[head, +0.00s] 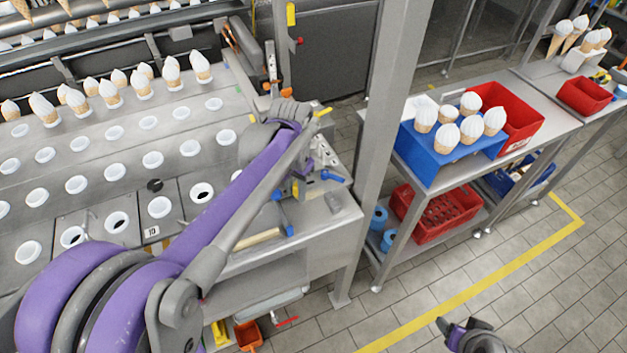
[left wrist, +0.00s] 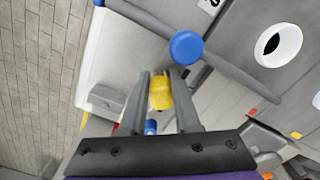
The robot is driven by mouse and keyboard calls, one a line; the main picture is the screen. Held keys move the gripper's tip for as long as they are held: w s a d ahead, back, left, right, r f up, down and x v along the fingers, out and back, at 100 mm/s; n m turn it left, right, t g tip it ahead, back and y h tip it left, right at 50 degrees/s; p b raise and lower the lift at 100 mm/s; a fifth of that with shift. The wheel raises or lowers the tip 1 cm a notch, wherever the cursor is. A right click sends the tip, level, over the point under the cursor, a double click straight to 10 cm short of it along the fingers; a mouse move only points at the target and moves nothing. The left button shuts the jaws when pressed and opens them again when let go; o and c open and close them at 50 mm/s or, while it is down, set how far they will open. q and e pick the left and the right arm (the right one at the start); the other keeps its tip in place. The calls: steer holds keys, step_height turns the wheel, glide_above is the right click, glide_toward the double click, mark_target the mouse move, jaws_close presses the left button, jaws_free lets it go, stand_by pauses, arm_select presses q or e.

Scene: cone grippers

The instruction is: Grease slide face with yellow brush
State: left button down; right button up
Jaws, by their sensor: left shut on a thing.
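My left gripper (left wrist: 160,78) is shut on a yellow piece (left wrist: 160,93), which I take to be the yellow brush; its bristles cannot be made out. In the head view my left arm reaches from the lower left to the bench's far right end, where a yellow tip (head: 323,112) shows beside the wrist. The fingers are mostly hidden there. The grey sloped machine face (head: 120,155) with white-rimmed holes lies left of the arm. I cannot tell which part is the slide face. My right gripper (head: 468,335) shows only partly at the bottom edge, its jaws unclear.
A blue round knob (left wrist: 186,47) is close beyond the left fingers. Blue-handled tools (head: 285,215) lie on the bench end. A grey post (head: 372,150) stands just right of it. A blue crate (head: 430,158) with cones is on the shelf. The aisle floor (head: 500,300) is clear.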

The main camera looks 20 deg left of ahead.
arm_select(q)
steer(key=shift+s+a+r, duration=0.1)
steer(key=shift+s+r, duration=0.05)
steer(key=shift+r, duration=0.05)
steer(key=shift+w+d+r, duration=0.2)
steer(key=shift+w+r, duration=0.05)
steer(key=shift+w+d+r+p, duration=0.2)
steer(key=shift+w+r+p, duration=0.15)
steer(key=shift+r, duration=0.1)
steer(key=shift+w+d+r+p, duration=0.15)
steer(key=shift+w+r+p, duration=0.05)
steer(key=shift+r+p, duration=0.2)
step_height(320, 180, up, 3)
steer(key=shift+s+a+f+p, duration=0.1)
steer(key=shift+s+f+p, duration=0.1)
steer(key=shift+p, duration=0.4)
steer(key=shift+w+r, duration=0.1)
steer(key=shift+r, duration=0.25)
steer(key=shift+w+r, duration=0.1)
steer(key=shift+r, duration=0.05)
arm_select(e)
steer(key=r, duration=0.1)
steer(key=w+r, duration=0.1)
steer(key=r, duration=0.1)
steer(key=w+r, duration=0.1)
steer(key=shift+w+d+r, duration=0.15)
steer(key=shift+w+d, duration=0.1)
steer(key=shift+s, duration=0.1)
